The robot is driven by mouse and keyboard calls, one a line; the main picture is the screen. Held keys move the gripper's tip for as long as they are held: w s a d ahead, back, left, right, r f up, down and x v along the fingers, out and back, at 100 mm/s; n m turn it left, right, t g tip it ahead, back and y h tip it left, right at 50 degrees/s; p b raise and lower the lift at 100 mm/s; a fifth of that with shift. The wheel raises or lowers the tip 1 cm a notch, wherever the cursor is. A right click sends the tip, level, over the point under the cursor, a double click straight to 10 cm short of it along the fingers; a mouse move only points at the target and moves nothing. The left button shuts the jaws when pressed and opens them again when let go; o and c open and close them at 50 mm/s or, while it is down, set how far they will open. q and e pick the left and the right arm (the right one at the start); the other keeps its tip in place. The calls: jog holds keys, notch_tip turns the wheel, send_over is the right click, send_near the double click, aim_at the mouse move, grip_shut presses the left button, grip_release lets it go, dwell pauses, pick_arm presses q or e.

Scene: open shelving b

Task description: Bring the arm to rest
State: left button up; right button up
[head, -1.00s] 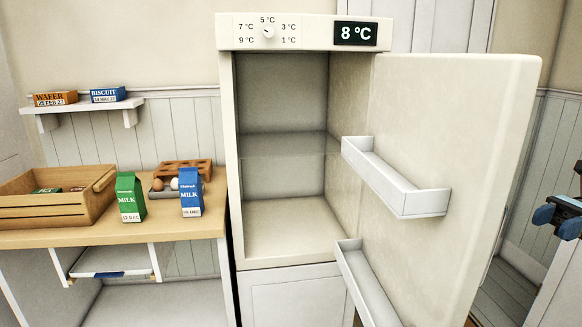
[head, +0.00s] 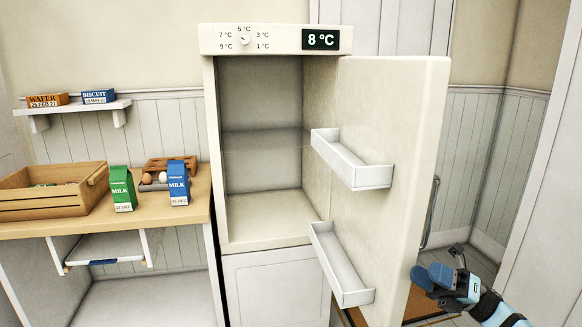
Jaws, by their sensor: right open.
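My right gripper (head: 432,279) is at the lower right of the head view, open and empty, beside the outer edge of the fridge door (head: 390,190). Its arm comes in from the lower right corner. I cannot tell whether it touches the door. My left gripper is not in view. The white fridge (head: 209,150) stands in the middle with its door swung wide open to the right. Its inside looks empty, and two empty shelves are on the door's inner side.
A wooden counter (head: 110,226) at the left holds a wooden crate (head: 50,205), a green milk carton (head: 122,188), a blue milk carton (head: 178,183) and an egg box (head: 170,164). A wall shelf (head: 75,106) bears wafer and biscuit boxes. A bare wall corner is behind the door.

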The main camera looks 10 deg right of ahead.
jog(key=s+a+f+n+t+h, duration=0.2)
jog(key=s+a+f+n+h, duration=0.2)
jog(key=s+a+n+h, duration=0.55)
jog(key=s+a+f+n+t+h, duration=0.25)
jog(key=a+f+n, duration=0.35)
jog(key=n, duration=0.8)
jog(key=s+a+f+n+t+h, duration=0.3)
jog(key=s+a+n+h, duration=0.2)
jog(key=a+n, duration=0.5)
pick_arm(q)
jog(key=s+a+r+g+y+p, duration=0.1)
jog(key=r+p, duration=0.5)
jog(key=p, duration=1)
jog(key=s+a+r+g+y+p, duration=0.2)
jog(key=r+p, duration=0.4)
jog(key=p, duration=1.1)
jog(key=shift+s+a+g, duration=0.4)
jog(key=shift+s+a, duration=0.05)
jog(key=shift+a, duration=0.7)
pick_arm(e)
jog(key=s+d+r+g+h, duration=0.1)
jog(key=d+r+g, duration=0.1)
jog(key=r, duration=0.4)
jog(key=s+d+r+n+g+h, duration=0.1)
jog(key=s+d+r+g, duration=0.1)
jog(key=d+r, duration=0.2)
notch_tip(320, 180, up, 2)
jog(key=shift+s+d+h, duration=0.15)
jog(key=shift+d+h, duration=0.15)
